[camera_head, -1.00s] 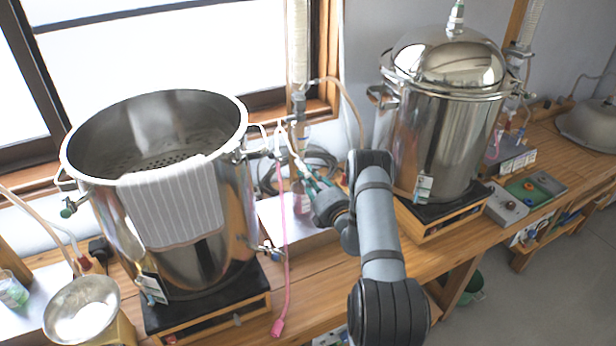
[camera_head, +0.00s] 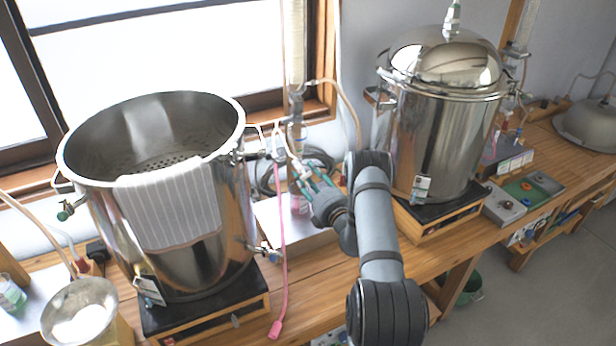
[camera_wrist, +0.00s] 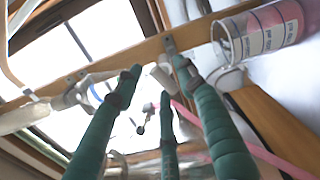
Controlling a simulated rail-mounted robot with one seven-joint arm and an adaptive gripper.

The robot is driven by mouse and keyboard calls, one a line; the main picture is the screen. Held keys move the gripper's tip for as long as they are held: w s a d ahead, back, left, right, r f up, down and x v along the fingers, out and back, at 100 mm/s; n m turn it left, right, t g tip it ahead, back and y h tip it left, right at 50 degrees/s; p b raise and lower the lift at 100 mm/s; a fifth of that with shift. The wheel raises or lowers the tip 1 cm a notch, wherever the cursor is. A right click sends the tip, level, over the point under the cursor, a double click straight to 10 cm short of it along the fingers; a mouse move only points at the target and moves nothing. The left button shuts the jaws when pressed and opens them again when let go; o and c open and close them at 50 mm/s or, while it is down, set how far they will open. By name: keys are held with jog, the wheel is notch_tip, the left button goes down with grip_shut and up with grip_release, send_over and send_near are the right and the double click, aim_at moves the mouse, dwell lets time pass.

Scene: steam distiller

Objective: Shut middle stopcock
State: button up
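My gripper (camera_head: 308,172) has green fingers and reaches in between the two steel pots, just below the glass and metal fittings (camera_head: 297,128) under the upright column. In the wrist view its fingers (camera_wrist: 157,76) are spread apart, with no object clearly held. A small pale cylindrical part (camera_wrist: 163,74) shows between the fingertips; I cannot tell whether they touch it. A pale tube with a ringed joint (camera_wrist: 78,94) lies left of the fingers. A small dark handle-like part (camera_wrist: 140,126) shows between the left and middle fingers. I cannot tell for certain which part is the middle stopcock.
The open pot (camera_head: 238,190) with a striped cloth (camera_head: 170,205) stands left, the domed pot (camera_head: 430,150) right. A pink hose (camera_head: 282,240) hangs between them. A marked glass cylinder with pink contents (camera_wrist: 268,32) is close to the right finger. The window lies behind.

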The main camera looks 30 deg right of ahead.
jog(key=shift+s+a, duration=0.1)
jog(key=s, duration=1.1)
jog(key=shift+s, duration=0.4)
jog(key=shift+o, duration=0.3)
jog(key=shift+f, duration=0.1)
